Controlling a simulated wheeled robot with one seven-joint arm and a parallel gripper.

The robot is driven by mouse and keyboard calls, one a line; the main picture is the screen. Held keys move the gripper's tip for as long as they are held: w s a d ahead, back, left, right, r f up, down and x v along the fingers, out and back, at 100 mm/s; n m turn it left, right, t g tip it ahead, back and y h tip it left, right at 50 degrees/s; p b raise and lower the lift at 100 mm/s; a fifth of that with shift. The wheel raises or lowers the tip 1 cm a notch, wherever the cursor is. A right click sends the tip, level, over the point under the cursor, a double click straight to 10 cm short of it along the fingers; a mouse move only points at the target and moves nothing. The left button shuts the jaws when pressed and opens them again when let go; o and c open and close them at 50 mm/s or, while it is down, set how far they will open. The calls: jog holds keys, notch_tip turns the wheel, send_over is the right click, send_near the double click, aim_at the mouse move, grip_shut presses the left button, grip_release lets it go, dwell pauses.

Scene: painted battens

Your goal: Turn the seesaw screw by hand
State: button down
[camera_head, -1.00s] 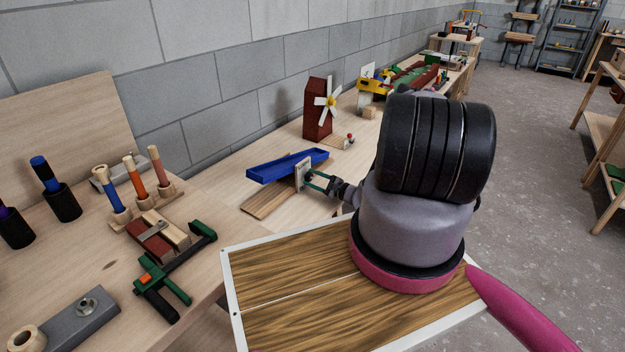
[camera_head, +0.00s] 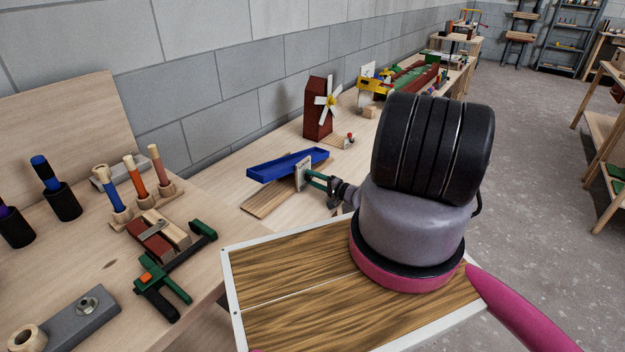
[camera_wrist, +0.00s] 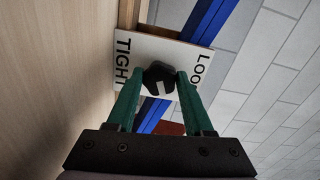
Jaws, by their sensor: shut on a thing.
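The seesaw has a blue trough beam (camera_head: 287,165) above a wooden base board (camera_head: 268,199) on the bench, with the beam's right end higher. A white plate (camera_head: 303,173) stands at its middle; in the wrist view the plate (camera_wrist: 143,48) carries the words TIGHT and LOO, the latter partly covered. The black screw knob (camera_wrist: 159,77) with a pale mark sits in front of the plate. My gripper (camera_wrist: 160,82) has its green fingers shut on the knob from both sides. In the head view my gripper (camera_head: 318,181) reaches the plate from the right.
A red windmill (camera_head: 318,108) stands behind the seesaw. A grey block (camera_head: 65,320) is at the front left.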

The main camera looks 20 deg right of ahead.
jog(key=shift+f+n, duration=0.15)
jog(key=shift+n, duration=1.45)
jog(key=shift+d, duration=0.1)
jog(key=shift+c, duration=1.4)
grip_release()
jog(key=v, duration=1)
jog(key=shift+s+d, duration=0.2)
jog(key=shift+s, duration=0.2)
